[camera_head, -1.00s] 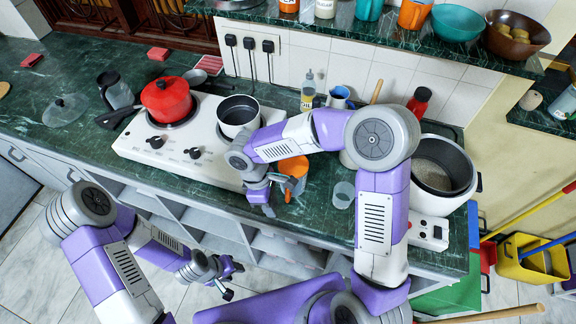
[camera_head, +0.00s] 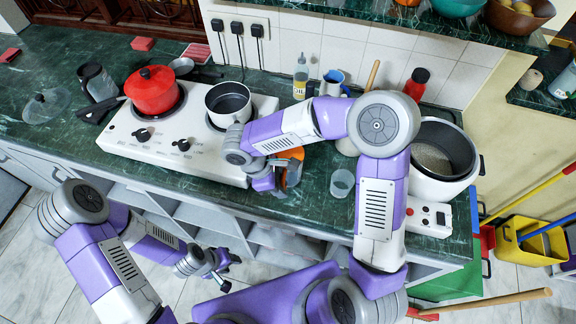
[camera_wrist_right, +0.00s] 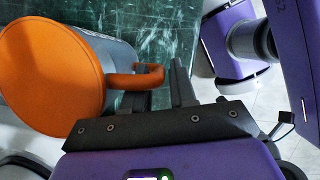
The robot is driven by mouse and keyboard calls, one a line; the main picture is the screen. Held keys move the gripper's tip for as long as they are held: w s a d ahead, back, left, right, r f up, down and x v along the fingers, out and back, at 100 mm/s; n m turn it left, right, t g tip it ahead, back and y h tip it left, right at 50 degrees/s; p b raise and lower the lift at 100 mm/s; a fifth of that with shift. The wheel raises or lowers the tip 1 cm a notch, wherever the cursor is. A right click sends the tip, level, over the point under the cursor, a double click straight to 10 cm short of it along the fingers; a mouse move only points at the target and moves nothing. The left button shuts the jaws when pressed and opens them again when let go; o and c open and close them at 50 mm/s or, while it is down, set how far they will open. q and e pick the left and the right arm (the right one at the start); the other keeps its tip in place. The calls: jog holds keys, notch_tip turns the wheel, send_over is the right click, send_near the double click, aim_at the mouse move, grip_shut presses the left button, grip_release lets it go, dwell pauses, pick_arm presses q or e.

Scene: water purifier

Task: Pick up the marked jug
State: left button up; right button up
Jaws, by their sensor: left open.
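The jug (camera_head: 293,156) has an orange top and stands on the green counter, right of the stove. My right gripper and forearm partly cover it in the head view. In the right wrist view its orange round top (camera_wrist_right: 48,75), grey body and orange handle (camera_wrist_right: 135,79) show large at the left. I see no clear mark on it. My right gripper (camera_wrist_right: 160,92) is at the handle with its fingers apart, one on each side of the handle's outer part; contact is unclear. In the head view it (camera_head: 278,188) is beside the jug. My left gripper (camera_head: 222,268) is open and empty, low before the cabinets.
A white stove (camera_head: 130,150) holds a red pot (camera_head: 153,92) and a white saucepan (camera_head: 228,103). A clear glass (camera_head: 342,183) stands right of the jug. A rice cooker (camera_head: 440,165), an oil bottle (camera_head: 301,78) and a red-capped bottle (camera_head: 416,84) are nearby. A shelf overhangs the back.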

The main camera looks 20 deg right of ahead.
grip_shut()
dwell(1.4)
